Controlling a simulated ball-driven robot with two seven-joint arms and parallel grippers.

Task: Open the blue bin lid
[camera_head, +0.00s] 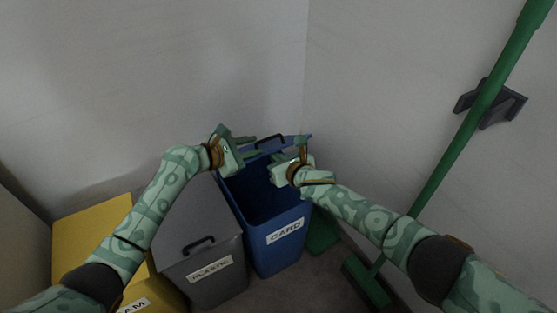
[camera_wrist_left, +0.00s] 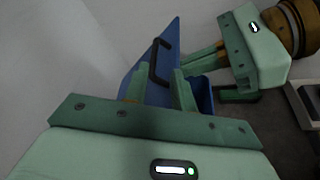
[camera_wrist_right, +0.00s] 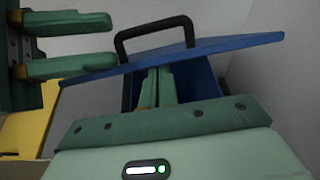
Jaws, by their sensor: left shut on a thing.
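The blue bin (camera_head: 278,250), labelled CARD, stands in the corner with its dark inside showing. Its blue lid (camera_wrist_right: 225,47) is raised and tilted at the back, with a black handle (camera_wrist_right: 153,30); the handle also shows in the left wrist view (camera_wrist_left: 158,62). My left gripper (camera_head: 248,146) is shut on the lid at its left side, its fingers a little apart (camera_wrist_left: 163,88). My right gripper (camera_head: 290,160) is over the bin opening at the lid's underside. Its fingers are together (camera_wrist_right: 158,88) with nothing seen between them. Whether they touch the lid is unclear.
A grey bin labelled PLASTIC (camera_head: 208,250) stands left of the blue bin, with its lid down. A yellow bin (camera_head: 85,235) is farther left. A green broom (camera_head: 455,150) hangs on a wall holder at right. Walls close in behind and to the right.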

